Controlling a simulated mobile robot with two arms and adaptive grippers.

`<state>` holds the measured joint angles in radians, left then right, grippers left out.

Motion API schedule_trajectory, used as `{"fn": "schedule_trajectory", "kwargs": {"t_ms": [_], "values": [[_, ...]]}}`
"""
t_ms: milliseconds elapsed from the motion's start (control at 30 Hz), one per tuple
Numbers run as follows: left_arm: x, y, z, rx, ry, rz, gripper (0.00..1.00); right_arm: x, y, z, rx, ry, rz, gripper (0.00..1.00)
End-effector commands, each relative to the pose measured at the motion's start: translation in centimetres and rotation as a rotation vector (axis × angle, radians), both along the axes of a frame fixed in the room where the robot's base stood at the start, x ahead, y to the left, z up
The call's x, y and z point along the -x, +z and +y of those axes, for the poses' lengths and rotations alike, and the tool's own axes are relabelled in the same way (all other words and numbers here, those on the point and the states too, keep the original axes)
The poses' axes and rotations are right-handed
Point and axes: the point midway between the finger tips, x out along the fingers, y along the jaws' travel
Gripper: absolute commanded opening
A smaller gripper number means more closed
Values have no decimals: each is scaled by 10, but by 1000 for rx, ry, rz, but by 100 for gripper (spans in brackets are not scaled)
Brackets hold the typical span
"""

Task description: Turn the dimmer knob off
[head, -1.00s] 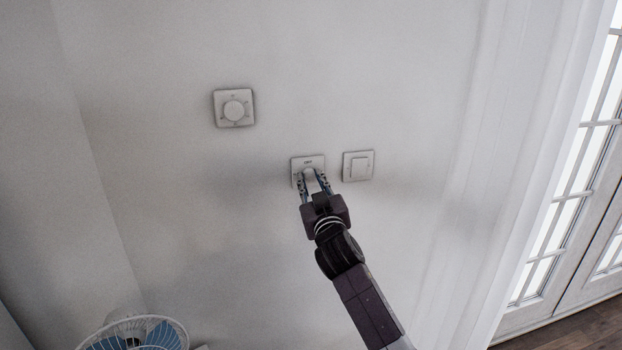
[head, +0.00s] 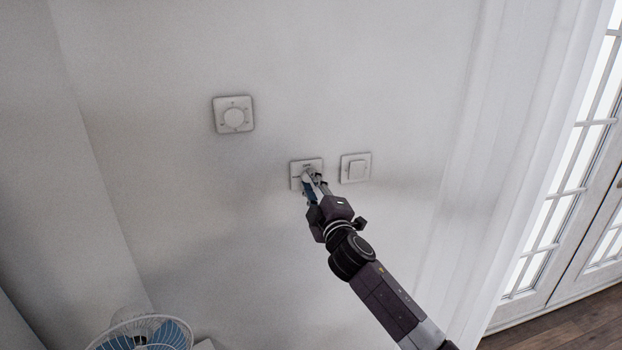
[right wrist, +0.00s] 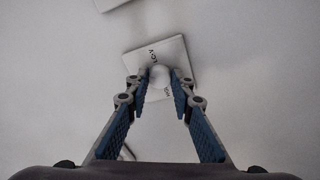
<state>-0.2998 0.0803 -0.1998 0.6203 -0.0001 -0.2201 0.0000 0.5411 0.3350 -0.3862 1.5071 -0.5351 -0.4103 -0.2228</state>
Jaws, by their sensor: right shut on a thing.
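The dimmer knob (right wrist: 160,74) is a small round white knob on a square white wall plate (head: 297,167) with dark lettering, the middle one of three wall plates. My right gripper (head: 312,176) is at this plate, its blue-padded fingers on either side of the knob and shut on it. The right wrist view shows the fingertips (right wrist: 160,80) at the knob's two sides, with the plate tilted relative to the gripper. The fingers hide most of the knob in the head view. My left gripper is not in view.
A larger round dial (head: 234,118) on a square plate is up and left on the wall. A flat rocker switch (head: 356,168) is close to the right of the gripper. A blue-bladed fan (head: 145,336) is at the bottom left. A glazed door (head: 560,220) is at the right.

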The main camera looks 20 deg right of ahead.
Motion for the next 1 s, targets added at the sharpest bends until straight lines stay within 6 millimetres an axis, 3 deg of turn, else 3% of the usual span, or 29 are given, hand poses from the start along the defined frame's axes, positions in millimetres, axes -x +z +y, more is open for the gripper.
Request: {"fn": "schedule_trajectory", "kwargs": {"t_ms": [500,1000], "values": [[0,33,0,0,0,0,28,0,4,-1,436,1,16,0],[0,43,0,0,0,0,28,0,2,-1,600,0,24,0]]}}
